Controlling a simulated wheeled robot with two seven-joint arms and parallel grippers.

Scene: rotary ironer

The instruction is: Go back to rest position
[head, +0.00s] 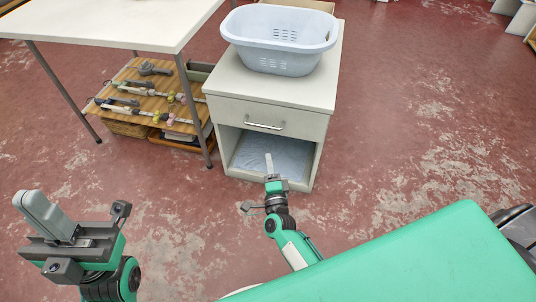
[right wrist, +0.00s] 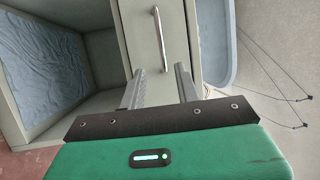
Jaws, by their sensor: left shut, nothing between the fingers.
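My left gripper (head: 36,203) is at the lower left of the head view. Its fingers are together and empty, over bare floor. My right gripper (head: 268,160) is in front of the open lower compartment of a white cabinet. In the right wrist view the right gripper (right wrist: 159,76) shows two fingers spread apart with nothing between them. The cabinet's drawer handle (right wrist: 157,38) is seen beyond the gap, and it also shows in the head view (head: 265,124). I cannot tell whether the right fingers touch the cabinet.
The white cabinet (head: 270,88) bears a light blue basket (head: 284,62). A blue-grey cloth (head: 262,160) lies in its lower compartment, also in the right wrist view (right wrist: 45,70). A white table (head: 120,22) stands left, above a wooden shelf (head: 140,97).

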